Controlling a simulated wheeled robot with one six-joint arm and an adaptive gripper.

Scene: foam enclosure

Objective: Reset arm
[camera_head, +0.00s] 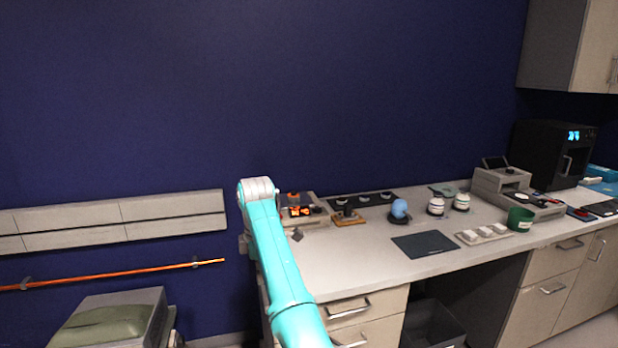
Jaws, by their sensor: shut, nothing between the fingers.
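My arm, teal with a pale grey joint at its top, rises from the bottom centre and bends at the counter's left end. Most of what lies beyond that joint is hidden behind the teal link. A small dark grey piece just right of the link looks like the tip of my gripper (297,234). It appears shut and empty, in front of the counter's left part. I cannot tell its exact height above the counter.
The counter (345,268) holds a device with orange lights (297,211), a blue round object (399,209), two jars, a dark mat (425,244), a white-block tray (482,234) and a green cup (520,219). A black bin (430,325) stands below. An orange rail (120,274) runs left.

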